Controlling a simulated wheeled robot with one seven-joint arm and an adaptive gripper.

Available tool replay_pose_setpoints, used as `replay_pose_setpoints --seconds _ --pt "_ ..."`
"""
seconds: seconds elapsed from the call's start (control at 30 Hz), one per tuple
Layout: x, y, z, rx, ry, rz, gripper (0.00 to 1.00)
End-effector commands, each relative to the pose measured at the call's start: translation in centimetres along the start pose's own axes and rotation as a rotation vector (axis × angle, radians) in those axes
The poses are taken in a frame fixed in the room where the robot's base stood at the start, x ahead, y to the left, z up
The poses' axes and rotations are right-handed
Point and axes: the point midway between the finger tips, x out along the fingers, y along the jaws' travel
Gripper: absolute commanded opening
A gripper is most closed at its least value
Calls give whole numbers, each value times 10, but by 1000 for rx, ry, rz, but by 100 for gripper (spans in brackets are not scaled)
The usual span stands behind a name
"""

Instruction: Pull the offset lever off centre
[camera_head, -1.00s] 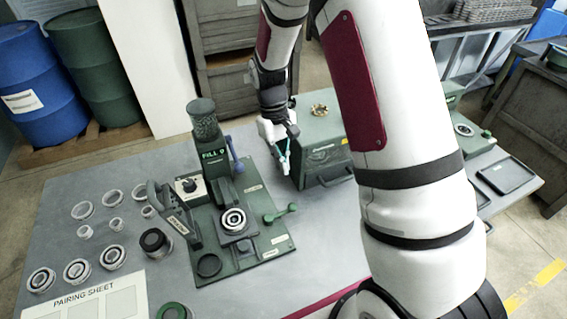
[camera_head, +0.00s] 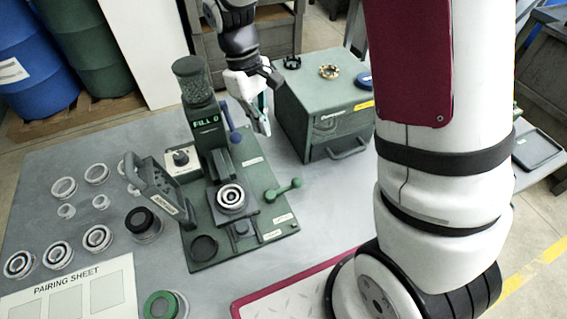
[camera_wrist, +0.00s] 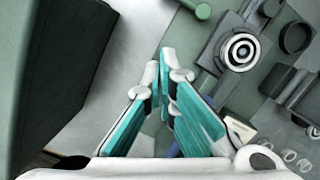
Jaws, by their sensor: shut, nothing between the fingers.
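The green ring machine (camera_head: 262,170) stands on the table with a hopper column marked FILL 0 and a ringed part (camera_head: 231,197) on its block. Two levers show on it: a blue-handled lever (camera_head: 232,127) beside the column and a green double-knobbed lever (camera_head: 284,190) at the right edge. Their labels are too small to read, so I cannot tell which is the offset lever. My gripper (camera_head: 266,130) is shut and empty, right of the blue lever and above the green one, apart from both. In the wrist view its teal fingers (camera_wrist: 167,58) meet, with the ringed part (camera_wrist: 240,52) to their right.
A green box (camera_head: 320,115) with a front handle stands close to the right of my gripper; its dark side fills the left of the wrist view. Bare table lies right of the machine.

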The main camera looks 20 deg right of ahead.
Motion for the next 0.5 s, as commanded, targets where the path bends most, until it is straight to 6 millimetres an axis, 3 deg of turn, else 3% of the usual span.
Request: replay_pose_setpoints --seconds 0.27,0.5 --pt "12 0 0 1 -2 -1 0" --pt "55 -1 2 0 -5 -3 0"
